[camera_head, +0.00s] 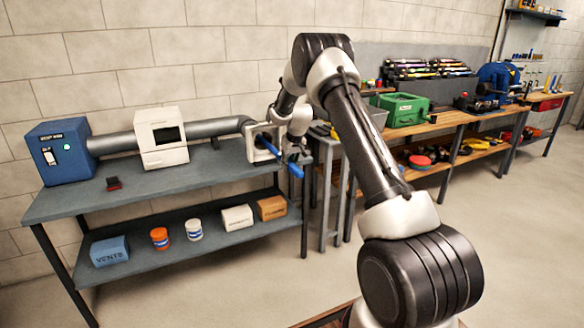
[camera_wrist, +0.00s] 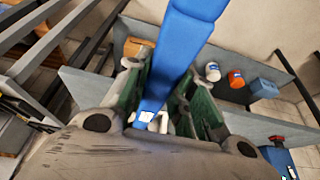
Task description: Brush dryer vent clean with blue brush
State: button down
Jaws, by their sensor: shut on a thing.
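My gripper (camera_head: 287,155) is at the right end of the bench, close to the white square vent plate (camera_head: 263,145) at the end of the grey duct (camera_head: 215,128). It is shut on the blue handle of the blue brush (camera_head: 296,171). In the wrist view, the long blue handle (camera_wrist: 182,45) runs between the green-padded fingers of my gripper (camera_wrist: 165,95). The handle points down and toward the camera in the head view. The brush's bristles are hidden, so I cannot tell whether they are inside the vent.
A blue box (camera_head: 60,150) with a green light and a white box (camera_head: 160,136) sit along the duct. A small dark red item (camera_head: 113,184) lies on the bench. The lower shelf (camera_head: 140,232) holds tubs and boxes. A wooden workbench (camera_head: 450,120) with tools stands right.

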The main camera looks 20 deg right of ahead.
aim_at(279, 153)
jog(key=shift+w+a, duration=0.15)
jog(key=shift+w, duration=4.35)
jog(key=s, duration=2.3)
jog(key=shift+d, duration=0.4)
jog(key=shift+w, duration=0.1)
jog(key=w, duration=2.2)
jog(key=shift+w+a, duration=0.4)
